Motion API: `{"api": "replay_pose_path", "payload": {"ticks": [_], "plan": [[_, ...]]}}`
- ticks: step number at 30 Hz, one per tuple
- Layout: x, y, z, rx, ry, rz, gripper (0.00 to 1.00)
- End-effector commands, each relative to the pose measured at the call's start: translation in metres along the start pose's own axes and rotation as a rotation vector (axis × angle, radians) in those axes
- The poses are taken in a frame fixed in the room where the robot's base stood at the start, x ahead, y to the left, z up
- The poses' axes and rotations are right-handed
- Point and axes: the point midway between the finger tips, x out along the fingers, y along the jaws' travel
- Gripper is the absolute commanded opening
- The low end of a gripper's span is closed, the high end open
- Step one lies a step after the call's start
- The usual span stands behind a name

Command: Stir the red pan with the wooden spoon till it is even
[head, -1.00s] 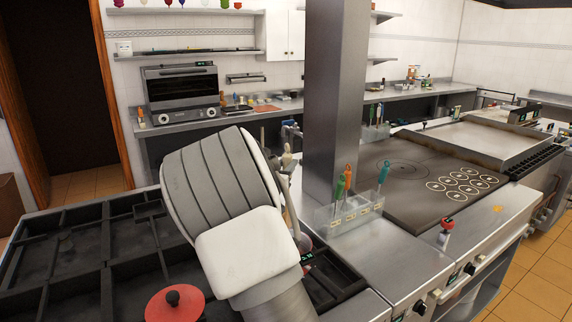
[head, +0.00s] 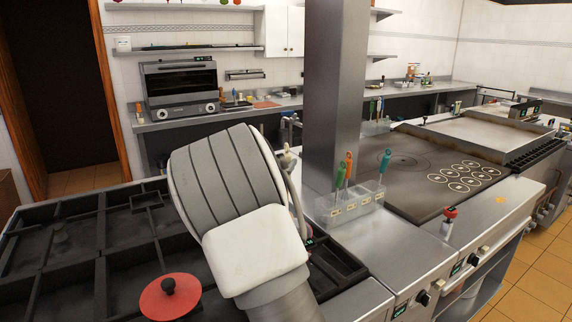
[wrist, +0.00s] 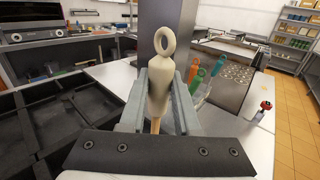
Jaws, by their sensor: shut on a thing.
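My gripper (wrist: 161,76) is shut on a pale, wood-coloured handle (wrist: 162,88) with a ring at its end, which looks like the wooden spoon. The handle stands upright between the fingers, ring up; its lower end is hidden. In the head view my arm covers the gripper, and only a pale bit of the handle (head: 288,160) shows beside it. A round red lid with a black knob (head: 170,298) sits on the burner grates at the bottom, left of my arm. I cannot make out an open red pan.
A clear holder (head: 345,203) with green and orange-handled tools stands right of my arm, by a steel pillar (head: 333,100). Black grates (head: 75,240) fill the left. The steel counter (head: 400,240) at front right is mostly bare. A red-topped shaker (head: 449,221) stands near its edge.

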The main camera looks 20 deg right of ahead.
Motion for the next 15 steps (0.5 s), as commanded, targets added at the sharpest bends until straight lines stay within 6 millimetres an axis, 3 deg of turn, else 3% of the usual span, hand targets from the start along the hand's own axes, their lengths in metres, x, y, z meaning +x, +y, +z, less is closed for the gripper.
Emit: {"api": "replay_pose_path", "payload": {"ticks": [15], "plan": [[0.000, -0.001, -0.046, 0.000, -0.001, -0.002, 0.00]]}}
